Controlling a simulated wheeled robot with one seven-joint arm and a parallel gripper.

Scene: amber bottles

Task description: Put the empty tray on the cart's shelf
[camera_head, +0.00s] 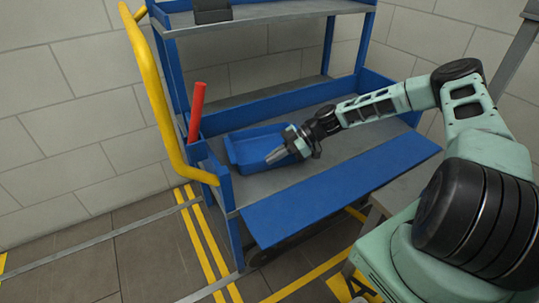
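The empty blue tray (247,149) lies on the grey lower shelf (335,152) of the blue cart, toward its left end. Its inside shows no contents. My gripper (273,159) reaches in from the right, with its fingertips over the tray's right front part. The fingers look close together, but I cannot tell whether they touch the tray or hold its rim. The gripper hides the tray's right end.
A red handle-like rod (197,112) stands at the shelf's left end, beside the cart's yellow handle (152,90). A blue front panel (340,195) runs along the shelf's front. The upper shelf (260,18) is overhead, with a dark object (212,11) on it. The lower shelf's right part is clear.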

